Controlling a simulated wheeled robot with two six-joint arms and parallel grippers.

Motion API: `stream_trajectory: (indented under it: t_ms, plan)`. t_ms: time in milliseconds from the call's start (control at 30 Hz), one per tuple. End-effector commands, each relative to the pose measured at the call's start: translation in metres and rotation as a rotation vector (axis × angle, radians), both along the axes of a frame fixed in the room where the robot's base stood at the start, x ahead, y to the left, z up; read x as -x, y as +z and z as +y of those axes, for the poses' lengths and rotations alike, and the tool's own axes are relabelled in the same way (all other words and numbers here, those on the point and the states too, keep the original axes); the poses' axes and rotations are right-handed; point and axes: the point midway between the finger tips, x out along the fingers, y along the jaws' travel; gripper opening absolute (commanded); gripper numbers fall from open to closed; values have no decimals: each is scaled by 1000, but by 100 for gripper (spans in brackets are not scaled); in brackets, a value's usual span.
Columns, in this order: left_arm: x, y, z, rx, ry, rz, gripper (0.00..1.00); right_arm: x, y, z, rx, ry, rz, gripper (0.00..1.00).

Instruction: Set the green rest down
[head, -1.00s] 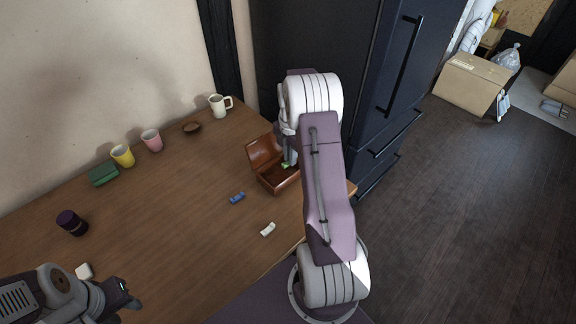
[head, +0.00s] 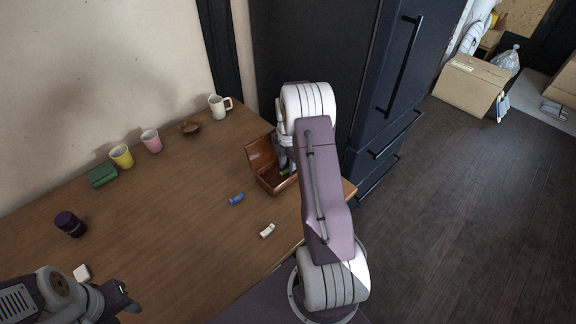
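The green rest (head: 284,172) shows only as a small green patch inside the open brown box (head: 270,186), low at the fingertips of my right gripper (head: 287,168). My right gripper reaches down into the box from above; my arm and the gripper hide most of the rest. I cannot tell whether the fingers still grip it or whether it touches the box floor. My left gripper (head: 130,298) is at the lower left, over the table's near edge, apart from the box; its fingers are too dark to read.
A blue rest (head: 236,199) and a white one (head: 267,230) lie on the wooden table (head: 170,220) near the box. The middle is clear.

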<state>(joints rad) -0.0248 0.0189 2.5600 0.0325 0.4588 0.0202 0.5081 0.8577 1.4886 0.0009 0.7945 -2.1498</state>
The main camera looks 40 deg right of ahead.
Motion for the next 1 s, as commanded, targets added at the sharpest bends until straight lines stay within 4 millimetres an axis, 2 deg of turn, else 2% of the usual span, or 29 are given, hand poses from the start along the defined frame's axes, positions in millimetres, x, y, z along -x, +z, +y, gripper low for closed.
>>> stream_trajectory:
  t_ms: [267, 367, 600, 700, 833, 1000]
  plan:
    - [0, 2, 0, 0, 0, 0, 36, 0, 5, 0, 1, 0, -1, 35]
    - [0, 5, 0, 0, 0, 0, 36, -1, 22, -1, 2, 0, -4, 35]
    - [0, 15, 0, 0, 0, 0, 36, -1, 86, -1, 3, 0, -5, 35]
    - [0, 18, 0, 0, 0, 0, 36, -1, 105, 0, 2, 0, -3, 35]
    - [0, 20, 0, 0, 0, 0, 36, -1, 120, 0, 1, 0, -2, 35]
    - [0, 20, 0, 0, 0, 0, 36, 0, 124, 0, 0, -2, 0, 35]
